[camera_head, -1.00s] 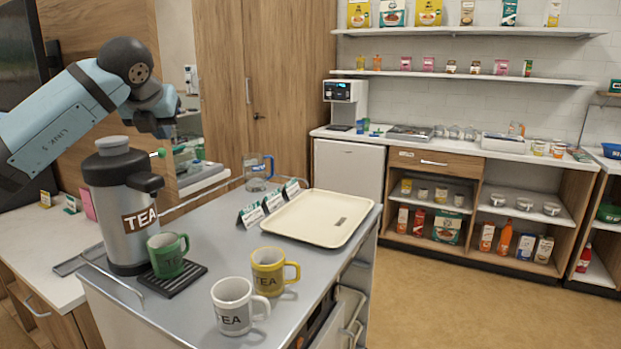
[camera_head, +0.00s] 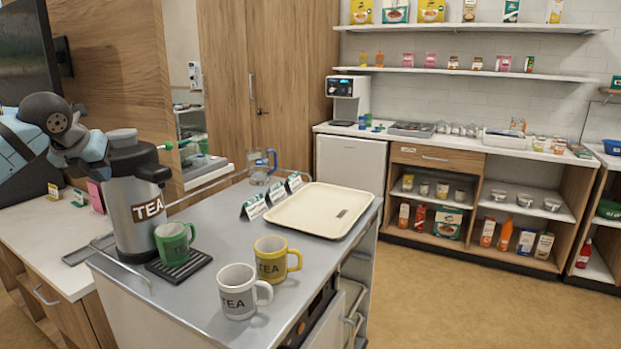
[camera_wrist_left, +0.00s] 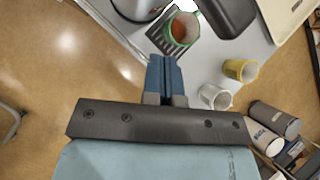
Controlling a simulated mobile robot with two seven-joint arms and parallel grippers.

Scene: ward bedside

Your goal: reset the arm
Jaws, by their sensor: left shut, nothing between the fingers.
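My left arm (camera_head: 50,135) comes in at the left of the head view, its wrist beside the tea dispenser (camera_head: 132,205); I cannot make out its fingertips there. In the left wrist view my left gripper (camera_wrist_left: 165,62) has its blue fingers together, empty, just short of the green mug. The green mug (camera_head: 172,243) stands upright on the black drip tray (camera_head: 180,265) below the dispenser's spout. From above, the green mug (camera_wrist_left: 183,30) shows reddish-brown liquid inside. My right gripper is not in view.
A yellow mug (camera_head: 271,262) and a white mug (camera_head: 238,292) stand at the cart's front. A cream tray (camera_head: 318,211), label cards (camera_head: 273,196) and a clear jug (camera_head: 259,168) lie farther back. A low rail edges the cart. Floor to the right is clear.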

